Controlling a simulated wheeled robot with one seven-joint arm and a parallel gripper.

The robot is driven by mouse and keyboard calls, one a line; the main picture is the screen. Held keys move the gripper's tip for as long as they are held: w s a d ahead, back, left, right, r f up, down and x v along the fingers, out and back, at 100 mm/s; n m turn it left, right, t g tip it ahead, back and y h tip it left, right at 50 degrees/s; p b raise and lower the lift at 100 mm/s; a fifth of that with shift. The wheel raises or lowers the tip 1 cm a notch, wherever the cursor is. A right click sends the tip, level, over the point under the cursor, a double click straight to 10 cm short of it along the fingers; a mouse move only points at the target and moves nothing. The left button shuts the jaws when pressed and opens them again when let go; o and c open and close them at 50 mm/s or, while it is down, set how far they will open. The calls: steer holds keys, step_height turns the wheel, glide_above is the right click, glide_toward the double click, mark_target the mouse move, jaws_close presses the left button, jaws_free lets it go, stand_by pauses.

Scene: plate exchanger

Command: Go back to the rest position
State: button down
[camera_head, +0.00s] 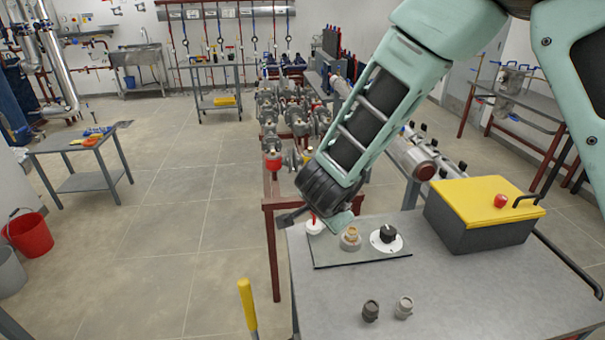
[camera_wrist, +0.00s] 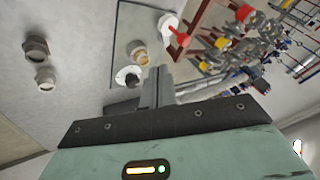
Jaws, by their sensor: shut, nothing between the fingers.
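On the plate are a white-based part with a red handle (camera_head: 315,226), a brass-coloured fitting (camera_head: 350,238) and a black knob on a white disc (camera_head: 387,238). The same red handle shows in the wrist view (camera_wrist: 175,31). The arm hides part of the area behind the plate.
Two loose fittings, one dark (camera_head: 370,311) and one lighter (camera_head: 403,307), stand on the worktable. A box with a yellow lid (camera_head: 485,200) is at its right. Piping with valves (camera_head: 285,115) stands behind. The floor at left is open, with a red bucket (camera_head: 30,235).

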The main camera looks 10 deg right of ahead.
steer(key=s+a+r+n+g+y+b, duration=0.1)
steer(key=s+a+r+n+g+y, duration=0.15)
steer(key=s+a+n, duration=0.3)
steer(key=s+a+r+n+g+y+b, duration=0.1)
steer(key=s+a+r+n+y+b, duration=0.15)
steer(key=s+a+n+y, duration=0.35)
steer(key=s+d+n+g+h, duration=0.2)
steer(key=s+d, duration=0.4)
steer(key=s, duration=0.3)
steer(key=s+d+n+g+h, duration=0.1)
steer(key=s+d+n+h, duration=0.3)
steer(key=s+d+n, duration=0.2)
steer(key=s+b, duration=0.1)
steer(key=s, duration=0.1)
steer(key=shift+s+d+r+g, duration=0.25)
steer(key=shift+s+d+g, duration=0.05)
steer(key=shift+s+g, duration=0.1)
